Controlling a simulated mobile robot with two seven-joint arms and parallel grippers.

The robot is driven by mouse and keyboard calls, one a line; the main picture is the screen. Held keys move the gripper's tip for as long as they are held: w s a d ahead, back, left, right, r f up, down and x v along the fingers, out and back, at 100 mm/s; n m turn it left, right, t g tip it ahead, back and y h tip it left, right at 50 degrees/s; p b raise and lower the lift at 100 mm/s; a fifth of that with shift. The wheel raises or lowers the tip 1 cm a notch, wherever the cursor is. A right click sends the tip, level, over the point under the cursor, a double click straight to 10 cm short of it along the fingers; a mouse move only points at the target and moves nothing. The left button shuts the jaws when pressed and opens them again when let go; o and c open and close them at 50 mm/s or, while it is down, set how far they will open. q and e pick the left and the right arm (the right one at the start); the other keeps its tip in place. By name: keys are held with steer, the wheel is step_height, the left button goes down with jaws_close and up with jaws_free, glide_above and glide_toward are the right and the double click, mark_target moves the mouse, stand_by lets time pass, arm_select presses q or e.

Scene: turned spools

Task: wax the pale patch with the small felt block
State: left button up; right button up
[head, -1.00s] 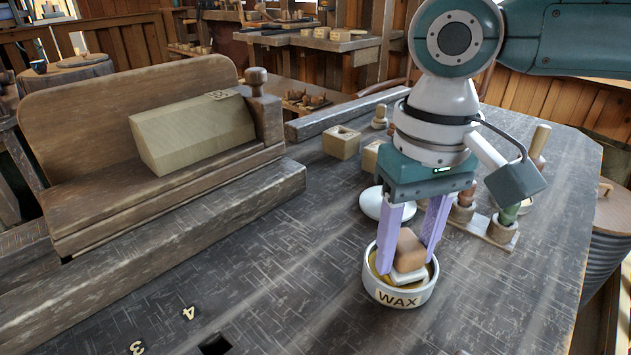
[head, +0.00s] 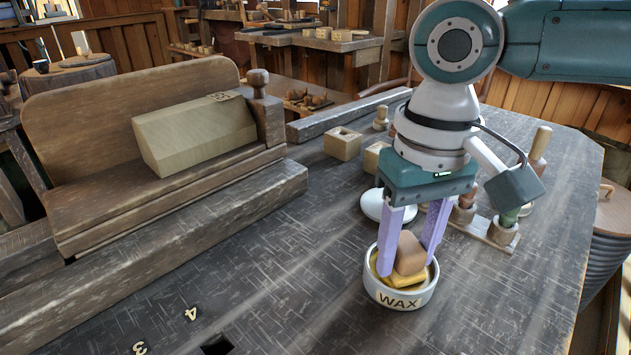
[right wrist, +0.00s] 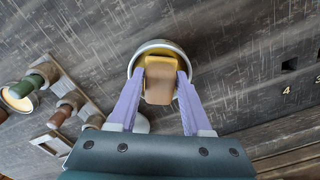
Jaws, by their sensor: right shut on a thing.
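My right gripper (head: 408,264) is shut on the small felt block (head: 411,250), which has a rounded tan wooden top. The block sits down in the round white tin (head: 375,293) marked WAX, its lower part yellowish against the yellow wax. The right wrist view shows the block (right wrist: 159,88) between the two lilac fingers, with the tin (right wrist: 150,45) around it. A pale, sloped wooden piece (head: 200,133) rests on the brown wooden stand at the left. I cannot make out a separate pale patch on it. My left gripper is out of view.
A white lid-like disc (head: 377,208) lies behind the tin. A rack (head: 484,232) with several handled tools stands right of the gripper. Small wooden blocks (head: 343,145) sit farther back. A long beam (head: 170,235) lies before the stand. The front bench top is mostly clear.

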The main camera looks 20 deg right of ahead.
mark_target(409, 245)
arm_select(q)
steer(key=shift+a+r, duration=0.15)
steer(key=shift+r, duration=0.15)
arm_select(e)
steer(key=shift+f, duration=0.1)
stand_by(0.5)
arm_select(q)
steer(key=shift+p, duration=0.3)
stand_by(0.3)
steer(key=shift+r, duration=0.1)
arm_select(e)
step_height(409, 245, up, 5)
steer(key=p, duration=0.6)
steer(key=shift+p, duration=0.3)
step_height(409, 245, up, 2)
steer(key=p, duration=0.3)
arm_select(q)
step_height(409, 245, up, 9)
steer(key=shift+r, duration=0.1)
